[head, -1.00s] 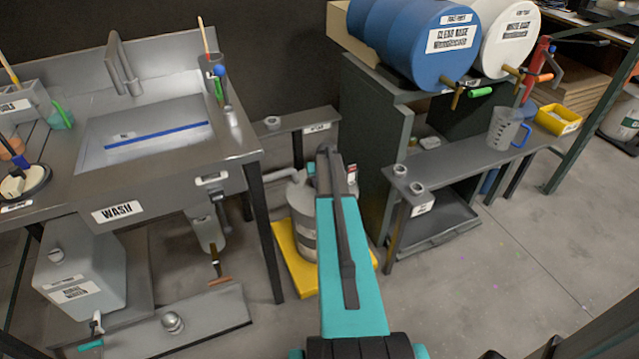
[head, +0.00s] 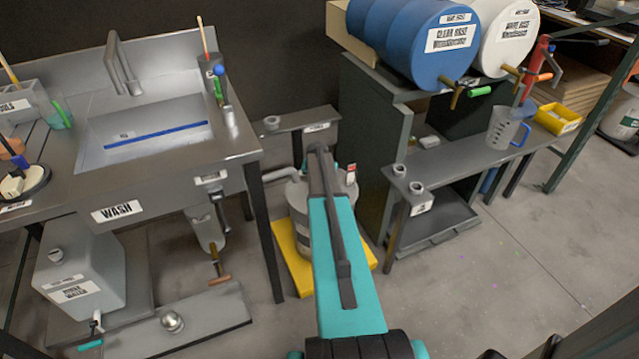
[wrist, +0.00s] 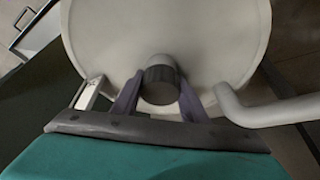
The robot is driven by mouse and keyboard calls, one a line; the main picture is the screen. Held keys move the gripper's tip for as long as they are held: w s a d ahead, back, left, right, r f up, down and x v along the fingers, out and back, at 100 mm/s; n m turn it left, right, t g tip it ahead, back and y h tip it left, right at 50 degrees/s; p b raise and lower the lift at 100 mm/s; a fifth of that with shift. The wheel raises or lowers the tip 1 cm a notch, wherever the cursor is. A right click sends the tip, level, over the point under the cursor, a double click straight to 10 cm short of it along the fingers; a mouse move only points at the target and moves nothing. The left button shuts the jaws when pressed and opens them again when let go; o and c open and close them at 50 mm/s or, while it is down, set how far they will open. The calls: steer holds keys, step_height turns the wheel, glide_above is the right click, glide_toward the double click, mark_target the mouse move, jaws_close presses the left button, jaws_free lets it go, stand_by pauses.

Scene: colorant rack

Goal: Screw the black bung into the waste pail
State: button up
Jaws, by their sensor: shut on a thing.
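A lighter grey round part shows just beyond the bung. I cannot tell whether the bung is seated in the lid. The head view hides my fingertips.
A grey bent pipe (wrist: 270,110) reaches the pail on the right of the wrist view. The pail stands on a yellow tray (head: 288,262). The wash bench (head: 165,180) is to the left, a grey shelf unit (head: 460,165) to the right, and a small shelf (head: 290,122) behind.

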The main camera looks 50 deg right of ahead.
steer(key=o, duration=1)
steer(key=shift+n, duration=0.3)
steer(key=shift+n+t+y, duration=0.3)
steer(key=shift+n+y, duration=0.1)
steer(key=shift+n, duration=0.8)
steer(key=shift+a+n+t+y, duration=0.1)
steer(key=shift+n+t+y, duration=0.35)
steer(key=shift+n, duration=1.05)
steer(key=shift+n+t+y+b, duration=0.35)
steer(key=shift+n+y, duration=0.4)
steer(key=shift+n, duration=1.25)
steer(key=shift+a+n+y+b, duration=0.1)
steer(key=shift+n+y+b, duration=0.55)
steer(key=shift+n, duration=1.25)
